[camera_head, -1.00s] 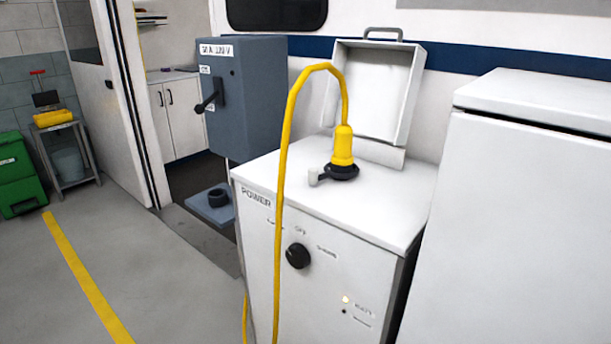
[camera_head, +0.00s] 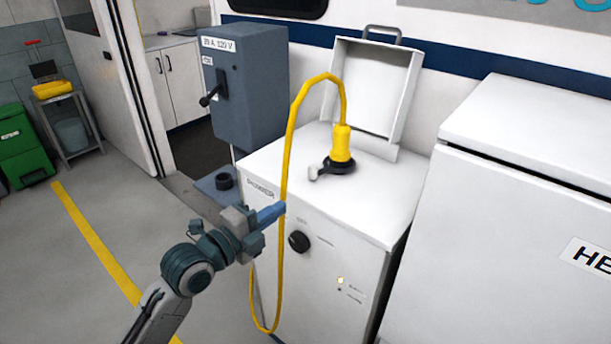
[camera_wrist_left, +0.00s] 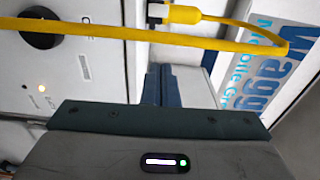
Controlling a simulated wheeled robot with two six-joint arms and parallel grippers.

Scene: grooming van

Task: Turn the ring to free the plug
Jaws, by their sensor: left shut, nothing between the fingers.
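The yellow plug (camera_head: 342,146) stands upright in a black ring (camera_head: 340,166) on top of the white power cabinet (camera_head: 330,205). A grey-white tab sticks out from the ring to the left. A yellow cable (camera_head: 291,160) arches from the plug's top and hangs down the cabinet's front. My left gripper (camera_head: 281,208) is shut and empty, in front of the cabinet's upper left front, below and left of the plug. In the left wrist view the plug (camera_wrist_left: 184,14) shows at the top, the cable crosses, and my gripper's fingers (camera_wrist_left: 160,85) are together. My right gripper is out of view.
An open lid (camera_head: 368,85) stands behind the plug. A black knob (camera_head: 299,241) is on the cabinet's front. A grey switch box (camera_head: 250,90) with a lever stands at the left, and a white cabinet (camera_head: 510,190) stands at the right.

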